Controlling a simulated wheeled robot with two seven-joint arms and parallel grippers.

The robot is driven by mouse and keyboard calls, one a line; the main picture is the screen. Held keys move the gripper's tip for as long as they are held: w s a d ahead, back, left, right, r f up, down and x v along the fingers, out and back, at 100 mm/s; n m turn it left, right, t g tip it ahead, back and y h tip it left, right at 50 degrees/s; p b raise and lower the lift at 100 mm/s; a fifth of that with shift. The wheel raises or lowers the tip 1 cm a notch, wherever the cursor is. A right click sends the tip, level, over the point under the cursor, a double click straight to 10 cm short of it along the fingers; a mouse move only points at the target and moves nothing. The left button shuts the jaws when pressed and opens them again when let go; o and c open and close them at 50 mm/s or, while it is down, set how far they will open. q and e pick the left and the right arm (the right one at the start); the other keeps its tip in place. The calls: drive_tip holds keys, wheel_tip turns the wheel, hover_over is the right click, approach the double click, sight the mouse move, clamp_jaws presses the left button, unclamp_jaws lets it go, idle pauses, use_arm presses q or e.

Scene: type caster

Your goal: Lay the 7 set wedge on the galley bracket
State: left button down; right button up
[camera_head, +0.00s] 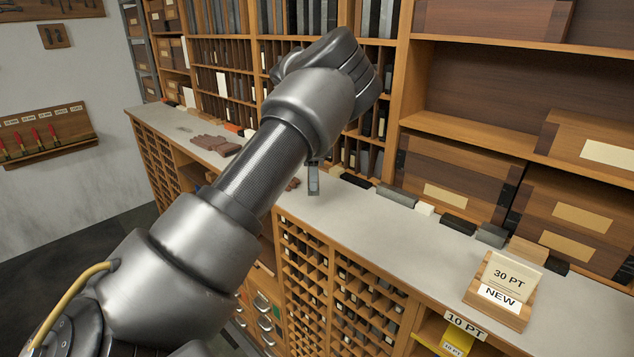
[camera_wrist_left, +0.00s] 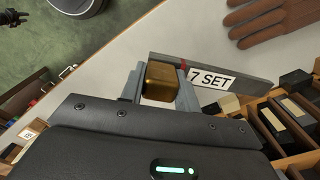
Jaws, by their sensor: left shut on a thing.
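The 7 set wedge (camera_wrist_left: 243,83) is a long grey bar with a white "7 SET" label, a small red mark and a brass-coloured block (camera_wrist_left: 160,76) at its left end in the left wrist view. My left gripper (camera_wrist_left: 158,90) is shut on this block, one grey finger on each side. In the head view my arm hides most of the left gripper (camera_head: 313,180); only a small grey part shows below the forearm, over the counter. I cannot pick out the galley bracket in either view.
The grey counter (camera_head: 345,205) runs below tall type shelves. Brown gloves (camera_head: 215,144) lie at its left. Several small dark and pale blocks (camera_head: 397,195) line its back edge. A "30 PT NEW" card stand (camera_head: 500,290) is at the right. The front middle is clear.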

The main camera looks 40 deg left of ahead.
use_arm(q)
drive_tip(key=shift+w+f, duration=0.4)
drive_tip(key=shift+w, duration=0.1)
drive_tip(key=shift+w+f+p, duration=0.15)
drive_tip(key=shift+w+p, duration=0.05)
drive_tip(key=shift+p, duration=0.15)
wheel_tip(320, 180, down, 4)
drive_tip(key=shift+w+r+p, duration=0.15)
drive_tip(key=shift+p, duration=0.3)
drive_tip(key=c, duration=1)
unclamp_jaws()
drive_tip(key=shift+c, duration=0.2)
